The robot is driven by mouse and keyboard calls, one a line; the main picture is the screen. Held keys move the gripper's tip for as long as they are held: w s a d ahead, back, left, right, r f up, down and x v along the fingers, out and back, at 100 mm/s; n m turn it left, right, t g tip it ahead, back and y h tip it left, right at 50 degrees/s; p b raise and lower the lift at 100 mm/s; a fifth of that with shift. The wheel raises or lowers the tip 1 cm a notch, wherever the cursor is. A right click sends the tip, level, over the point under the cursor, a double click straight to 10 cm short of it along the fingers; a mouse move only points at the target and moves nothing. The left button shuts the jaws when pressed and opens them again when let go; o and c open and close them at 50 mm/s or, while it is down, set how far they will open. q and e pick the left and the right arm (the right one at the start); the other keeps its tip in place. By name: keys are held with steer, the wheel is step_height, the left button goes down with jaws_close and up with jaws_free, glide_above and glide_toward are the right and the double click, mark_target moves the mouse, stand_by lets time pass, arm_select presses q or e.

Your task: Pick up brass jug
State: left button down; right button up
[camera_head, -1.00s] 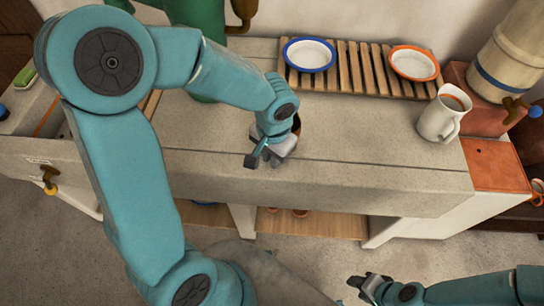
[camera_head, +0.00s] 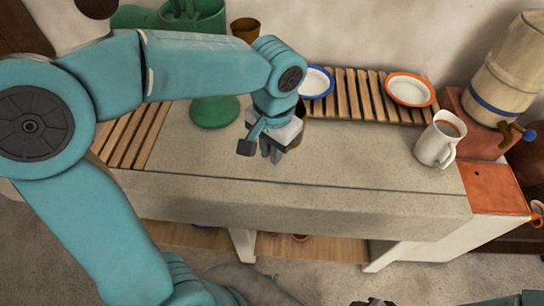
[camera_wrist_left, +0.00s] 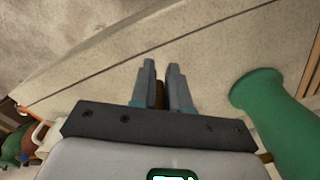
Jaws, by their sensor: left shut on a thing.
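My left gripper (camera_head: 272,148) hangs over the stone counter in the head view, pointing down. It is shut on a small brass-brown thing, which I take to be the brass jug (camera_head: 298,138). Only a sliver of it shows behind the fingers; the gripper and wrist hide the rest. In the left wrist view a narrow brown strip of the jug (camera_wrist_left: 158,95) shows between the two fingers (camera_wrist_left: 162,82). I cannot tell whether it touches the counter. My right gripper (camera_head: 372,302) barely shows at the bottom edge.
A green stand (camera_head: 214,112) is left of the gripper, with a brown-gold vessel (camera_head: 245,29) behind. A blue-rimmed dish (camera_head: 315,83) and an orange-rimmed dish (camera_head: 409,90) sit on a slatted rack (camera_head: 366,98). A white pitcher (camera_head: 436,145) stands right. The counter's middle (camera_head: 360,155) is clear.

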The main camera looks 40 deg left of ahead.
arm_select(q)
steer(key=shift+r, duration=2.15)
steer(key=shift+r, duration=0.1)
stand_by(0.8)
